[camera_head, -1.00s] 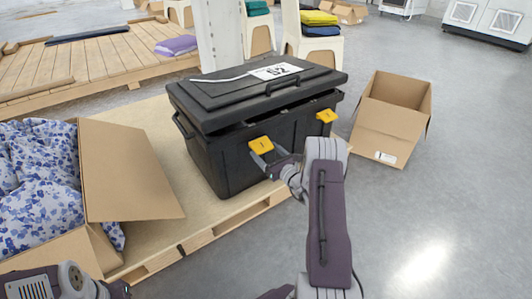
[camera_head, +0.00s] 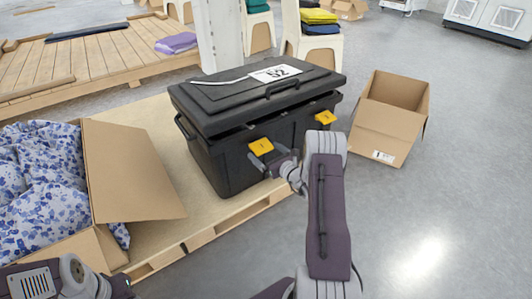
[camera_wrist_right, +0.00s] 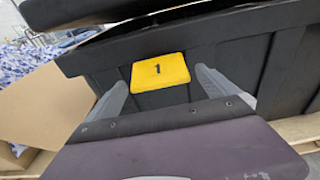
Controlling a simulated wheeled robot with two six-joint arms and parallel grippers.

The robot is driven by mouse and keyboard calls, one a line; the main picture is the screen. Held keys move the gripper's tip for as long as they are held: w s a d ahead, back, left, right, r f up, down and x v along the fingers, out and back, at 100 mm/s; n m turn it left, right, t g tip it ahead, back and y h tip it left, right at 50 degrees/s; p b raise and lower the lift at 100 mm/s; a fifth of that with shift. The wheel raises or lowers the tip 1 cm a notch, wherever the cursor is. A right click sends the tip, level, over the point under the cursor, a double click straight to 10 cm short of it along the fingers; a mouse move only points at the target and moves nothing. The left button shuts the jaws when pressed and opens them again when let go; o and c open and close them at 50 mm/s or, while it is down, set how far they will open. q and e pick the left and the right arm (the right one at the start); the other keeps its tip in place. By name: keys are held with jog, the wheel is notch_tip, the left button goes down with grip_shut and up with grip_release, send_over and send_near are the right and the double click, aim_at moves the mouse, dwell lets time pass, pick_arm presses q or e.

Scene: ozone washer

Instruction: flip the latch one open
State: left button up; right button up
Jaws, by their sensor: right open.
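A black lidded chest (camera_head: 225,163) has two yellow latches on its front. Latch one (camera_head: 261,147) is on the left, and its face marked "1" shows in the right wrist view (camera_wrist_right: 160,72). It stands out from the front wall below the lid. The other yellow latch (camera_head: 325,117) is to the right. My right gripper (camera_head: 266,163) is open at latch one. In the right wrist view its grey fingers (camera_wrist_right: 161,80) lie on either side of the latch's lower part, and I cannot tell whether they touch it. My left gripper is out of view.
The chest stands on a wooden pallet (camera_head: 225,221). An open carton (camera_head: 130,175) with blue-flowered cloth (camera_head: 40,185) is at left. An empty carton (camera_head: 388,130) stands on the floor at right. The floor at lower right is clear.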

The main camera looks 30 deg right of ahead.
jog(key=s+r+p, duration=0.1)
jog(key=s+p, duration=0.4)
jog(key=s, duration=0.4)
jog(key=shift+d, duration=0.35)
jog(key=shift+r, duration=0.1)
